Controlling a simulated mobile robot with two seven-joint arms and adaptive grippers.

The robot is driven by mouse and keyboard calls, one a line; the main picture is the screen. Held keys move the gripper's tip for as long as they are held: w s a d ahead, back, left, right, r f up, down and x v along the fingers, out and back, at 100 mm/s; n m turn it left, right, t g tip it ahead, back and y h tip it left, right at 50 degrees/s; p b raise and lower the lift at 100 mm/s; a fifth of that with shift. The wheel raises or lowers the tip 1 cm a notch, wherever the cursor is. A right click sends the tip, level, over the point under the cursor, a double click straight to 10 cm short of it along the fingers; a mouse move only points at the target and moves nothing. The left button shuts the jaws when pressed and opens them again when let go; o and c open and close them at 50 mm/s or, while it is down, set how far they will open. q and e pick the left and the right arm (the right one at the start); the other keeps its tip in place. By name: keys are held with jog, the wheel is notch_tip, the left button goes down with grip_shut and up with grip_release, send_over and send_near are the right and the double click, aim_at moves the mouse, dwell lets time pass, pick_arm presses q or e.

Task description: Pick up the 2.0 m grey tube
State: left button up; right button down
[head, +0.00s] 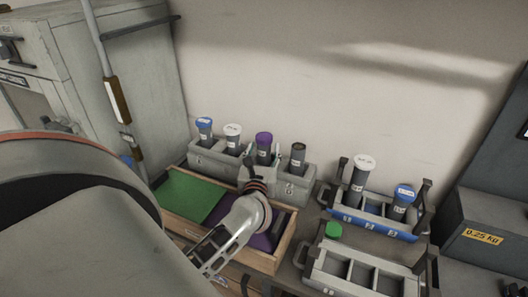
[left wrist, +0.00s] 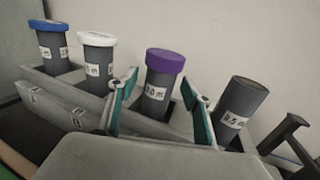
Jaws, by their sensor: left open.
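A dark grey tube with a purple cap (head: 264,137) stands in a grey rack (head: 213,160) at the back. It also shows in the left wrist view (left wrist: 156,95); its label seems to end in "0 m", the first digit unclear. My left gripper (head: 263,154) is open, with its green-padded fingers (left wrist: 160,108) on either side of this tube in the wrist view. I cannot tell whether they touch it. An all-grey tube (left wrist: 241,103) to the right has a label like "0.5 m". A white-capped tube (left wrist: 98,58) and a blue-capped tube (left wrist: 50,45) stand to the left. My right gripper is not in view.
A wooden tray with green (head: 190,195) and purple compartments lies in front of the rack. A blue-fronted rack (head: 375,222) at the right holds a white-capped and a blue-capped tube. A cabinet stands left.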

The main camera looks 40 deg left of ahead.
pick_arm(q)
jog(key=shift+c, duration=0.3)
jog(key=c, duration=1.3)
grip_shut()
jog(key=shift+r, duration=0.15)
